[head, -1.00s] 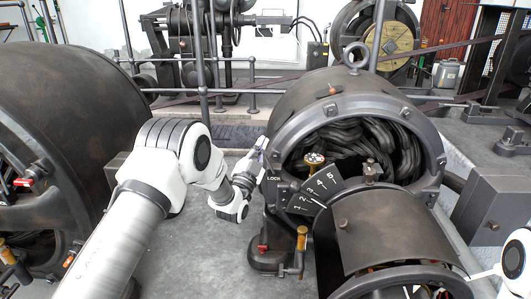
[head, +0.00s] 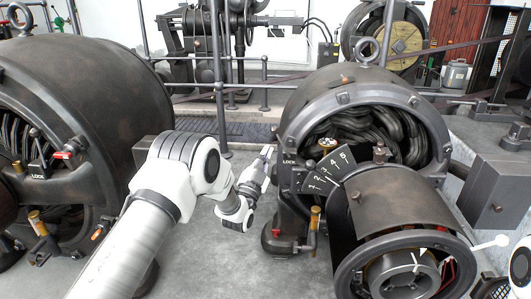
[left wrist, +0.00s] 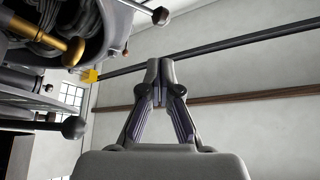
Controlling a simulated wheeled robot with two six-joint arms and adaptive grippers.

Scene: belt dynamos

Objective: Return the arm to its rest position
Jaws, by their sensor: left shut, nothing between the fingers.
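My left arm comes in from the left in the head view and bends toward the middle. Its gripper (head: 267,158) is beside the left edge of the central dynamo (head: 362,84), close to the plate marked LOCK and numbered 1 to 5 (head: 328,172). I cannot tell whether it touches the dynamo. In the left wrist view the two fingers (left wrist: 160,72) meet at their tips with nothing between them. A white part of my right arm (head: 518,265) shows at the right edge, but its gripper is out of view.
A second large dynamo (head: 75,85) stands at the left. A brass-knobbed lever (head: 316,215) stands on the central dynamo's front left. A grey box (head: 497,190) is at the right. Railings (head: 264,85) run behind. Grey floor (head: 200,235) shows between the dynamos.

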